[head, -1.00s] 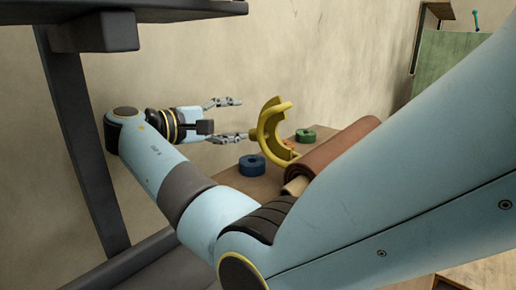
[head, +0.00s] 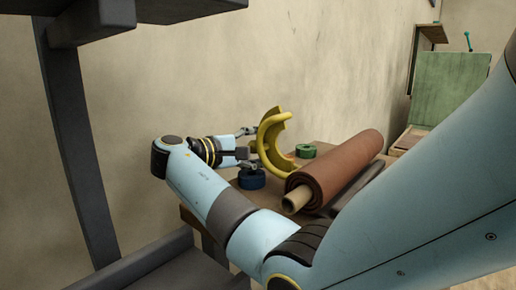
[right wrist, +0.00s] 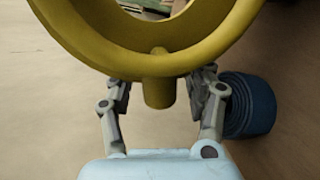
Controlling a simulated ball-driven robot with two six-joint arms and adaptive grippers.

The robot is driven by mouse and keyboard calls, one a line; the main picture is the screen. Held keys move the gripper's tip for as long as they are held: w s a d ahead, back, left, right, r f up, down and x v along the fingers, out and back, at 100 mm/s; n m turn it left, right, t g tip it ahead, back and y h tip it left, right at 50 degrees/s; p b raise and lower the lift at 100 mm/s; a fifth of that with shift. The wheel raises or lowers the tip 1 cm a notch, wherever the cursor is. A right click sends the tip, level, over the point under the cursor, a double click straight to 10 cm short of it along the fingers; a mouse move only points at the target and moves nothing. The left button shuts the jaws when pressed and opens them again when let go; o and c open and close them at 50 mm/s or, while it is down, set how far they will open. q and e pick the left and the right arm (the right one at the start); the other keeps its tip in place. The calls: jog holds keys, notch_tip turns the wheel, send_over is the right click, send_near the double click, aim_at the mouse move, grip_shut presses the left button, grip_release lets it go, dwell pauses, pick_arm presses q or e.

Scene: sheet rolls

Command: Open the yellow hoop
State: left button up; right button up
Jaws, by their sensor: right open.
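The yellow hoop (head: 266,143) stands upright at the left end of the table and looks C-shaped, its gap facing right in the head view. In the right wrist view the hoop (right wrist: 160,62) arches across the top, with a short round knob (right wrist: 159,93) pointing toward my palm. My right gripper (head: 249,149) is at the hoop's left side. In the wrist view its open fingers (right wrist: 161,90) stand on both sides of the knob, with gaps beside it. My left gripper is out of view.
A blue ring-shaped roll (head: 251,180) sits just below my right gripper; in the wrist view it is beside the right finger. A green ring (head: 306,151) and a brown sheet roll (head: 335,168) lie right of the hoop. The wall (head: 200,75) is behind.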

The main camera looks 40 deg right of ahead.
aim_at(266, 134)
grip_shut()
dwell(0.3)
jog(key=shift+s+r+p, duration=0.1)
jog(key=shift+r+p, duration=0.25)
jog(key=r+m+p, duration=0.1)
jog(key=s+r+m+p, duration=0.1)
jog(key=r+m+p, duration=0.1)
jog(key=shift+s+d+t, duration=0.15)
jog(key=shift+s+t, duration=0.15)
jog(key=shift+t, duration=0.1)
jog(key=shift+s+m+y, duration=0.15)
jog(key=shift+m+y, duration=0.15)
jog(key=shift+m, duration=0.1)
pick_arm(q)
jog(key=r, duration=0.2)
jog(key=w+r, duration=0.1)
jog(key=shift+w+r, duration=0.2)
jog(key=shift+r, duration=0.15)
